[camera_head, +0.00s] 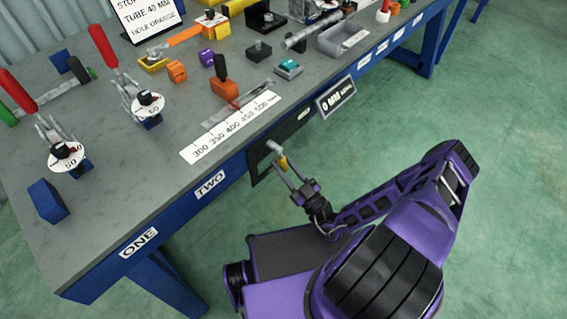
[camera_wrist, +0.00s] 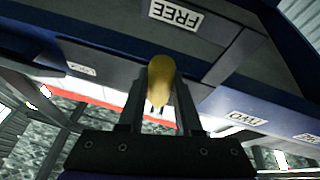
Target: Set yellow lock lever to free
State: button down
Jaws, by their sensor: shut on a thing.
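The yellow lock lever (camera_wrist: 161,72) sits between the two fingers of my gripper (camera_wrist: 159,92) in the wrist view, and the fingers are shut on it. Its rounded end shows, while its lower part is hidden by the fingers. A white label reading FREE (camera_wrist: 175,13) appears upside down above the lever. A smaller label (camera_wrist: 82,71) is at left, too small to read surely. In the head view, my gripper (camera_head: 281,163) is at the bench's front side, below the tabletop edge, with a bit of yellow (camera_head: 282,162) between its fingers.
The blue-edged workbench (camera_head: 150,200) holds red-handled clamps (camera_head: 104,46), an orange block with a dark knob (camera_head: 224,86) and a numbered scale (camera_head: 230,127). Labels ONE (camera_head: 139,242) and TWO (camera_head: 210,184) are on its front. Open green floor (camera_head: 440,110) lies at right.

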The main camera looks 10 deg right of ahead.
jog(key=c, duration=0.6)
grip_release()
jog(key=shift+s+f, duration=0.1)
jog(key=shift+s+d+f, duration=0.15)
jog(key=shift+s+d, duration=0.05)
jog(key=shift+s, duration=0.1)
jog(key=s+d, duration=0.6)
jog(key=s, duration=0.6)
jog(key=shift+d+f, duration=0.3)
jog(key=shift+f, duration=0.1)
